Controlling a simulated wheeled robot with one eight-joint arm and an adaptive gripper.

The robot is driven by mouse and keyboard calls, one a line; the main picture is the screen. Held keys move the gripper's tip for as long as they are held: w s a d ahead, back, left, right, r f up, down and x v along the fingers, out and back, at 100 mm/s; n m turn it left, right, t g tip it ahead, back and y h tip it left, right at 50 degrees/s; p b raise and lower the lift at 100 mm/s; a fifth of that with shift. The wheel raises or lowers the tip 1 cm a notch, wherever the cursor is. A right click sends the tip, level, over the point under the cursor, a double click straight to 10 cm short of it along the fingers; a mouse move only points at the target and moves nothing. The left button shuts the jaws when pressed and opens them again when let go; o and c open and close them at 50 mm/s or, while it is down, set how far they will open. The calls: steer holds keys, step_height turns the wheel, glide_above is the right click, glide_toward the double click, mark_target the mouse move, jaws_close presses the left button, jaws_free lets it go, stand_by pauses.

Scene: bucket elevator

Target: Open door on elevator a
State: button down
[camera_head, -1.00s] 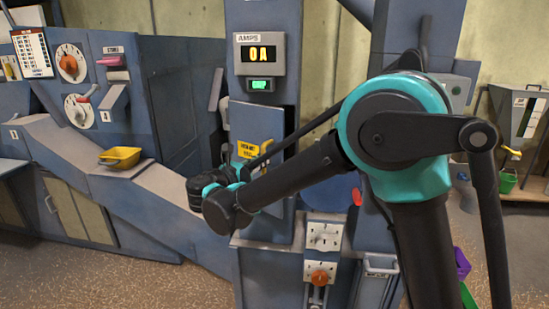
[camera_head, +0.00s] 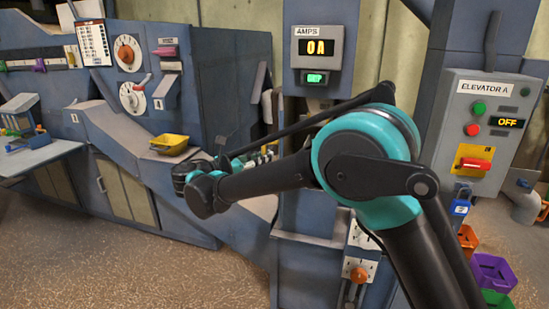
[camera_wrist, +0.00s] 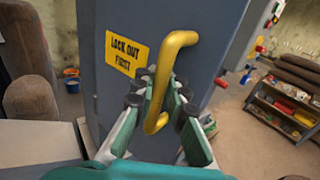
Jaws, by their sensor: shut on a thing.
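The blue door (camera_wrist: 150,25) of the elevator fills the middle of the wrist view. It carries a yellow "LOCK OUT FIRST" sign (camera_wrist: 126,53) and a curved yellow handle (camera_wrist: 172,53). My gripper (camera_wrist: 160,96) is shut on the handle, with its fingers on both sides of the bar. My arm hides much of the doorway, so the door's full angle is unclear.
The ELEVATOR A control box (camera_head: 482,132) at the right reads OFF. An AMPS display (camera_head: 317,47) reads 0A. A yellow scoop (camera_head: 169,143) rests on the sloped blue housing at the left. Coloured bins (camera_head: 492,273) stand low at the right. Floor at the lower left is clear.

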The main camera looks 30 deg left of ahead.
steer(key=shift+s+a+m+g+h, duration=0.25)
steer(key=shift+a+h, duration=0.1)
steer(key=shift+a, duration=0.1)
steer(key=shift+s+a+m+g+h, duration=0.15)
steer(key=shift+a+m+h, duration=0.1)
steer(key=shift+a+h, duration=0.15)
steer(key=c, duration=1.7)
jaws_free()
steer(key=shift+o, duration=0.8)
steer(key=shift+a, duration=0.1)
steer(key=v, duration=0.7)
steer(key=shift+s+y, duration=0.15)
steer(key=shift+y, duration=0.1)
